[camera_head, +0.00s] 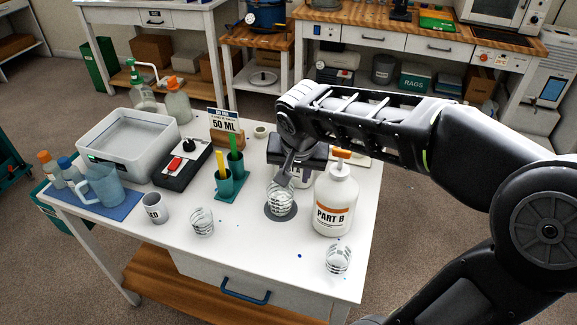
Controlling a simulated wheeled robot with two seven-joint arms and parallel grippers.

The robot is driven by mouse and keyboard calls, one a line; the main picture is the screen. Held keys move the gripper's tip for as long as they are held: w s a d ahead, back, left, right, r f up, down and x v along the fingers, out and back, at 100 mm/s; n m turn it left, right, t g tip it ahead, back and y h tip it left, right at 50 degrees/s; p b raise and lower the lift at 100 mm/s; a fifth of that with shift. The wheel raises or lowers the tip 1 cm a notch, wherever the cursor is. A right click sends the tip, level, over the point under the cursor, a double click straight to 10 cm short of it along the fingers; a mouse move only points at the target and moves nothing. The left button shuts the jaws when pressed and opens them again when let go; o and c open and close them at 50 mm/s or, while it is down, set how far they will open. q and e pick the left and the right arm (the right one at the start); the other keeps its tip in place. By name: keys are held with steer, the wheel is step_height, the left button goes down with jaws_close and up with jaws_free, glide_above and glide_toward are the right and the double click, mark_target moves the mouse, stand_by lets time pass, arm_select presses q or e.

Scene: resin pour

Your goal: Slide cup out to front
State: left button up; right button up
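A clear graduated cup (280,203) stands upright on a dark round pad (271,212) near the middle of the white table. My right gripper (289,177) reaches in from the right and points down at the cup's upper part. Its fingers overlap the cup's rim in the picture, and I cannot tell whether they touch or grip it. A white bottle marked PART B (335,203) with an orange cap stands just right of the cup. Another labelled container (298,168) is mostly hidden behind my gripper. My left gripper is not in view.
Other clear cups stand at front left (203,222) and front right (338,260). The table front between the two clear cups is mostly free, with small blue spots.

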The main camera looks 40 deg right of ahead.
mark_target(280, 197)
steer(key=x, duration=1.2)
steer(key=shift+s+p, duration=0.1)
steer(key=shift+p, duration=0.25)
steer(key=shift+c, duration=0.3)
jaws_close()
